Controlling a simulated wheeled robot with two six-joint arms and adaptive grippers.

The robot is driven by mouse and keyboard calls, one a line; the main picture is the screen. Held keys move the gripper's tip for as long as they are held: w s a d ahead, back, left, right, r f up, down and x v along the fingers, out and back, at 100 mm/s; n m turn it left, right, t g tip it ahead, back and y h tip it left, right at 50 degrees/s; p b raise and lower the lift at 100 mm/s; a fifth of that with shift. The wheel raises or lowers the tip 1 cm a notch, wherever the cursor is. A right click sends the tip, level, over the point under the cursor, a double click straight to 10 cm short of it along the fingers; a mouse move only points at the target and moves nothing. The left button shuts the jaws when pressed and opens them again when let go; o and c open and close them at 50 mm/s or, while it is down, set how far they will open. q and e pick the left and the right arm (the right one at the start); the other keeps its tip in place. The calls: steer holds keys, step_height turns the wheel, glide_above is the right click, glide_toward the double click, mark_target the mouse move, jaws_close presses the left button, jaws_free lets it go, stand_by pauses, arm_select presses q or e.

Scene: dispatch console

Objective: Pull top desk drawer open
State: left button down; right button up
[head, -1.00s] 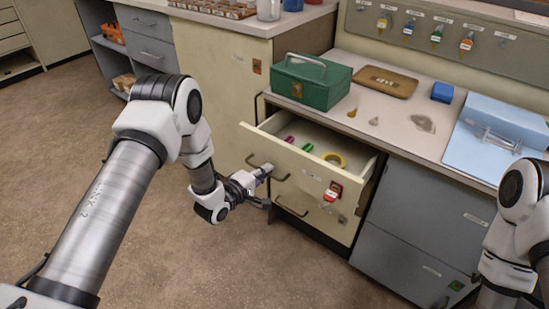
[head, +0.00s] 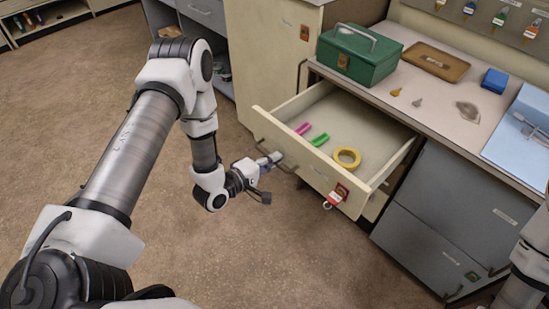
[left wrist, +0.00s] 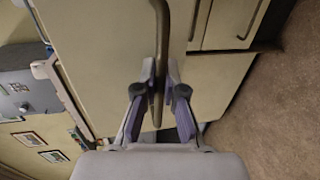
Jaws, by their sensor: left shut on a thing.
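The top desk drawer (head: 305,160) is cream and stands well out from the desk in the head view. Its dark bar handle (left wrist: 160,65) runs between the fingers in the left wrist view. My left gripper (head: 272,160) is shut on the handle at the front's left part; it also shows in the left wrist view (left wrist: 162,88). Inside the drawer lie a pink item (head: 303,128), a green item (head: 319,139) and a yellow tape roll (head: 347,158). A red tag (head: 336,196) hangs at the front's right part. My right gripper is out of view.
A green metal box (head: 358,55), a brown tray (head: 437,62) and a blue block (head: 495,80) stand on the desktop above. Grey drawers (head: 440,215) are to the right. The floor (head: 240,255) in front is clear.

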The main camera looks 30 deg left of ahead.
arm_select(q)
steer(key=c, duration=1.3)
jaws_free()
steer(key=shift+o, duration=0.2)
steer(key=v, duration=1.2)
steer(key=shift+d+f, duration=0.1)
